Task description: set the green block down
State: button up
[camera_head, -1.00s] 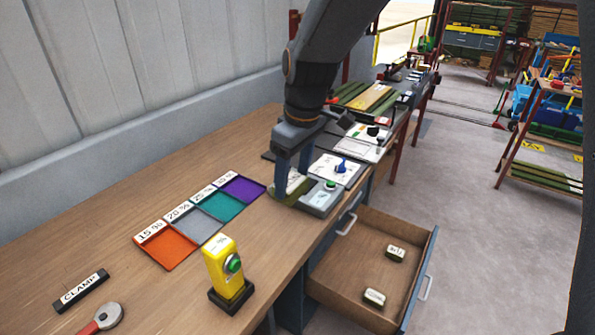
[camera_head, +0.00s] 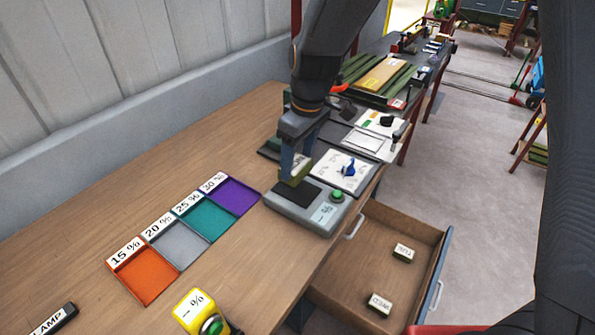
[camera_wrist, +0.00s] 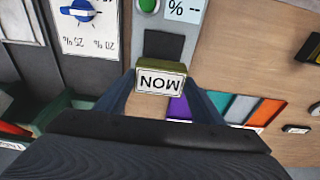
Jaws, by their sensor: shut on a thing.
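My gripper (camera_head: 298,168) is shut on the green block (camera_head: 297,172), with a finger on each side of it. In the wrist view the block (camera_wrist: 161,76) shows a white face with black lettering and a green top edge. The block is held above the back end of a grey meter (camera_head: 307,208). The meter's dark square pad (camera_head: 296,192) is bare in both views. A gap between block and meter is hard to judge. The meter has a green button (camera_head: 337,196) and a small display. The block's underside is hidden.
Orange (camera_head: 146,277), grey (camera_head: 176,249), teal (camera_head: 206,222) and purple (camera_head: 234,195) trays with percent labels lie left of the meter. A yellow device (camera_head: 194,312) stands in front. An open drawer (camera_head: 362,262) holds two small labelled blocks. A blue-knob panel (camera_head: 342,171) lies behind the meter.

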aim_at(299, 165)
jog(key=shift+f+p, duration=0.6)
jog(key=shift+f, duration=1.75)
jog(key=shift+f, duration=0.15)
jog(key=o, duration=1.1)
jog(key=r+b, duration=0.1)
jog(key=r, duration=0.3)
jog(key=d+r+b, duration=0.1)
jog(key=r, duration=0.3)
jog(key=s+r+b, duration=0.1)
jog(key=r, duration=0.3)
jog(key=shift+d+r, duration=0.1)
jog(key=shift+d, duration=0.2)
jog(key=s+d+f+m, duration=0.2)
jog(key=s+d+m, duration=0.1)
jog(key=d, duration=0.4)
jog(key=s+d+f+m+h, duration=0.1)
jog(key=s+d+f+m, duration=0.2)
jog(key=d, duration=0.4)
jog(key=s+d+f+m, duration=0.2)
jog(key=s+d+m, duration=0.3)
jog(key=d, duration=0.3)
jog(key=shift+f+m+t+h, duration=0.3)
jog(key=shift+f+m, duration=0.1)
jog(key=shift+m, duration=0.1)
